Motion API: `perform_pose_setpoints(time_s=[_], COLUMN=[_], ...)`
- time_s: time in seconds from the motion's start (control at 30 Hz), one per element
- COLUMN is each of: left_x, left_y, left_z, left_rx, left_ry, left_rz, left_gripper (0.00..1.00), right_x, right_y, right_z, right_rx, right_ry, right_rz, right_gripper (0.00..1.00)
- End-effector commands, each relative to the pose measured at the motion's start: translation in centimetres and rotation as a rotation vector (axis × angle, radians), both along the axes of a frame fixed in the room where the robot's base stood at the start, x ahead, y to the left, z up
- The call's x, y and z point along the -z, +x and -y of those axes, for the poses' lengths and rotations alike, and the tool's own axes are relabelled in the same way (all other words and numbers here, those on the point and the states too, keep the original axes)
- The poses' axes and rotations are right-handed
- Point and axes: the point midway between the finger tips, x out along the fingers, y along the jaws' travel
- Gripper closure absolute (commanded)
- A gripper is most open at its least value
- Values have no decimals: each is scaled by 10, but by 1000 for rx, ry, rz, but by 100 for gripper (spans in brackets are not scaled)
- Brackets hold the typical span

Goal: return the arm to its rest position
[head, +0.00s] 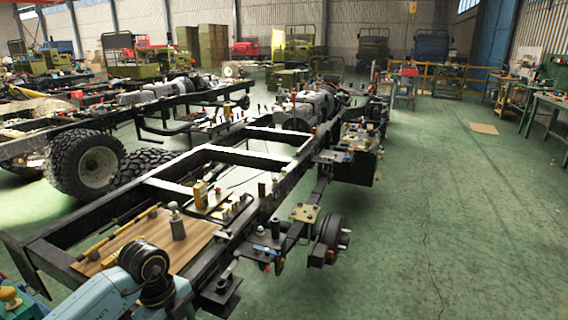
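A light blue arm with a round black joint (148,262) shows at the bottom left and looks like part of my own arm. It bends at that joint, over or in front of the near end of the black chassis frame (200,262). The rest of the arm is cut off by the bottom edge. Neither of my grippers shows, so I cannot see their fingers or anything in them.
A wooden board (155,243) with yellow-handled tools lies on the frame near the arm. A grey bottle-shaped object (177,224) stands on it. Brackets and a hub (328,240) jut out at the frame's right side. Green floor (440,220) is open to the right.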

Motion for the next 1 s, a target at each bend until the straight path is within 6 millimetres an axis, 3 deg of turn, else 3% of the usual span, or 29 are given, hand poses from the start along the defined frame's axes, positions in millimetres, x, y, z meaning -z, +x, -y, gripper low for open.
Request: perform_pose_setpoints(time_s=[0.1, 0.3, 0.37, 0.5, 0.57, 0.67, 0.77, 0.87, 1.0], left_x=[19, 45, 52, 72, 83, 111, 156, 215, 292], left_y=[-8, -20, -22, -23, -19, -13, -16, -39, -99], left_z=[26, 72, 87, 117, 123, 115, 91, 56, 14], left_rx=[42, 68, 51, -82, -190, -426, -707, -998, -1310], left_ry=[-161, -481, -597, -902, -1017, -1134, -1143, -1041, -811], left_rz=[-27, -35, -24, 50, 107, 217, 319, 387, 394], left_gripper=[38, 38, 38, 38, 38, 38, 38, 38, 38], right_x=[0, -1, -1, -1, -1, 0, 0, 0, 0], right_y=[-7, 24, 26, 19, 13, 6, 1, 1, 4], right_z=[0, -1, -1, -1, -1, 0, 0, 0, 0], right_rx=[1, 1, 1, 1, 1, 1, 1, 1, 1], right_ry=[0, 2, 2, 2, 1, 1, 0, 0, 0], right_rz=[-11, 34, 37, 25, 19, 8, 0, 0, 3], right_gripper=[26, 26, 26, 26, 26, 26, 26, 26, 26])
